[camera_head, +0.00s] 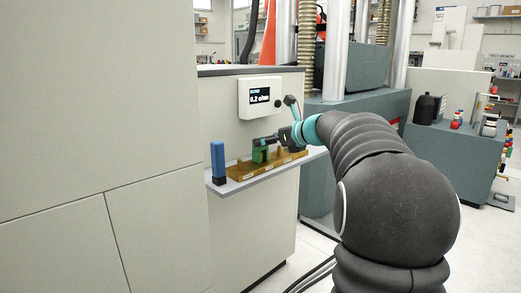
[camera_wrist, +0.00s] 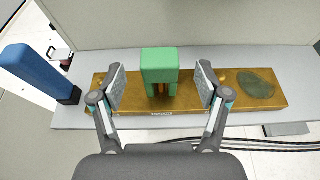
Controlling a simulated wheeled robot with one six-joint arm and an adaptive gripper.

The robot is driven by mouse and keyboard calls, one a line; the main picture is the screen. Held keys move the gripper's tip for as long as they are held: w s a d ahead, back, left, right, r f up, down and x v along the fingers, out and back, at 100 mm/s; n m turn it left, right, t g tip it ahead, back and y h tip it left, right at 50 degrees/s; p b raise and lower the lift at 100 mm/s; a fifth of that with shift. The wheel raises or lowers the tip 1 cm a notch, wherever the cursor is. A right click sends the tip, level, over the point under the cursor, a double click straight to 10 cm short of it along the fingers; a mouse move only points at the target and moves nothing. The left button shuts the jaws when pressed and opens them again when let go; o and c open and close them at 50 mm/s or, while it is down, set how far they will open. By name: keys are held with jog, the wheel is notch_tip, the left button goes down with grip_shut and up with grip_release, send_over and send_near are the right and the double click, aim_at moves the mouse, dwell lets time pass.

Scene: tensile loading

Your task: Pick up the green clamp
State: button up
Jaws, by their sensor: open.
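The green clamp (camera_wrist: 159,66) stands upright on a yellow-brown tray (camera_wrist: 184,106) on a small shelf. In the wrist view it is centred between the two open fingers of my gripper (camera_wrist: 160,92). A gap shows on each side, so neither finger seems to touch it. In the head view the clamp (camera_head: 260,152) is partly hidden by my gripper (camera_head: 268,141), which reaches in from the right. My gripper holds nothing.
A blue block with a dark base (camera_wrist: 38,70) stands on the shelf left of the tray. A dark greenish round patch (camera_wrist: 254,84) shows at the tray's right end. A panel wall rises behind the shelf (camera_head: 233,187), with a display box (camera_head: 260,96) above it.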

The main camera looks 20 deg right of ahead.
jog(key=x, duration=0.4)
jog(key=shift+r, duration=0.25)
jog(key=c, duration=1.4)
